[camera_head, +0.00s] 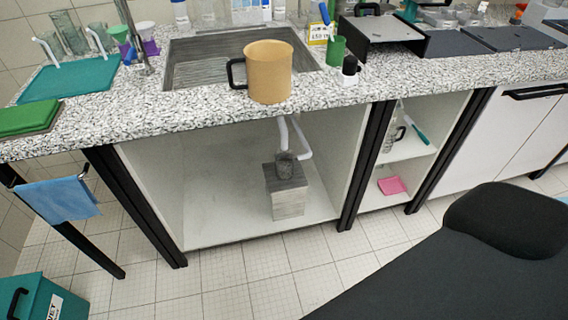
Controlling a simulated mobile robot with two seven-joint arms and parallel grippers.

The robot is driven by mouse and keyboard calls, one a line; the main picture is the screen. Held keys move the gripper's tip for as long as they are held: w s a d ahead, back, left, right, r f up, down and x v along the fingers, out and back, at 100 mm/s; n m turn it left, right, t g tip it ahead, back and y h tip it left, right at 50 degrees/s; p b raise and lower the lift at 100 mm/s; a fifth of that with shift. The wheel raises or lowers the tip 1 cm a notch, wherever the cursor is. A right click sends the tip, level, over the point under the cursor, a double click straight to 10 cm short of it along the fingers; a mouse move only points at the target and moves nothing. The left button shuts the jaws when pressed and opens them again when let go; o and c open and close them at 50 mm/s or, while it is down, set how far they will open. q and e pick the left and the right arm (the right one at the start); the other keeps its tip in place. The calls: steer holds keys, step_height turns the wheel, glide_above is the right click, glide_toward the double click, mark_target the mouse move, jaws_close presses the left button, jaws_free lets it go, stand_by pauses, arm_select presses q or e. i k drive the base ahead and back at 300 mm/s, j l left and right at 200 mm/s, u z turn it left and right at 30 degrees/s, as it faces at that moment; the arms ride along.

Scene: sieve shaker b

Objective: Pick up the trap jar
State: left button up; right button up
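A small dark grey jar-like thing (285,164), which looks like the trap jar, is inside the open cabinet under the sink. It sits at the top of a grey block-like stand (288,194). White drain pipes (302,140) come down to it and beside it. Whether the pipes are joined to it is too small to tell. Neither of my grippers shows in the head view.
A tan mug (268,72) stands at the front of the counter, before the sink (190,62). Black cabinet posts (368,160) frame the open bay. A blue cloth (58,200) hangs at left, above a teal bin (40,298). A large dark shape fills the lower right.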

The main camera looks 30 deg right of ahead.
mark_target(285, 159)
steer(key=i+j, duration=0.2)
steer(key=j, duration=0.15)
steer(key=i+j, duration=0.15)
steer(key=j, duration=0.15)
steer(key=i+j+z, duration=0.25)
steer(key=k+z, duration=0.1)
steer(key=z, duration=0.8)
